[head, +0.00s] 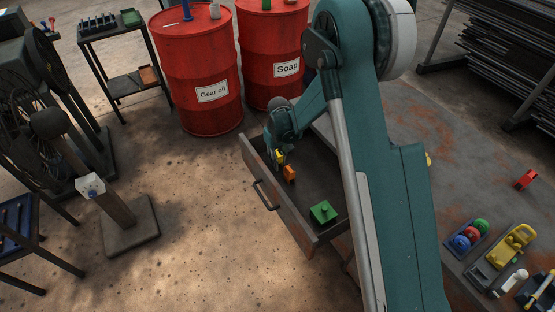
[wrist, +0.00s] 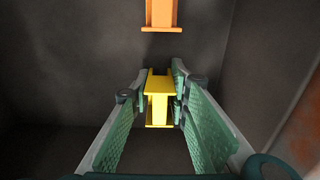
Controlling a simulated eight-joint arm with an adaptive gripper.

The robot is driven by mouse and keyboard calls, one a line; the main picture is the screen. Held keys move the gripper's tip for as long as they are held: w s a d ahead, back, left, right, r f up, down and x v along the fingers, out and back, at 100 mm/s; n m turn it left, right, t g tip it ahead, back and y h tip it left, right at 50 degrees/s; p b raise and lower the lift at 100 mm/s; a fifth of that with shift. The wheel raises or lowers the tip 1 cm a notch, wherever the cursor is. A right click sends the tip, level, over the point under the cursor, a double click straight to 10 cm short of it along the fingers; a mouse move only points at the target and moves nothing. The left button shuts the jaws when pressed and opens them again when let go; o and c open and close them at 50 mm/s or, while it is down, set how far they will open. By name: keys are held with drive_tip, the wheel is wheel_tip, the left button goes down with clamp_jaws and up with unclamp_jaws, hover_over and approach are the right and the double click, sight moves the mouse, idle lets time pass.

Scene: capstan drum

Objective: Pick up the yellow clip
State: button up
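The yellow clip (wrist: 160,88) is a small I-shaped piece with a flat top and a wider foot. In the wrist view it sits between the fingertips of my gripper (wrist: 161,95), with one green padded finger close on each side. I cannot tell whether both pads touch it. In the head view my gripper (head: 278,148) reaches down into the open drawer, and the yellow clip (head: 280,156) shows at its tip, partly hidden. Whether the clip rests on the drawer floor or hangs above it is unclear.
An orange piece (head: 290,174) stands in the drawer (head: 313,184) close to the clip; it also shows in the wrist view (wrist: 161,14). A green block (head: 323,212) lies near the drawer's front corner. Drawer walls surround my gripper. Red barrels (head: 202,70) stand behind.

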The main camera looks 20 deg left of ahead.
sight(278, 155)
drive_tip(key=shift+r, duration=0.15)
drive_tip(key=shift+r+p, duration=1.05)
drive_tip(key=shift+r, duration=3.85)
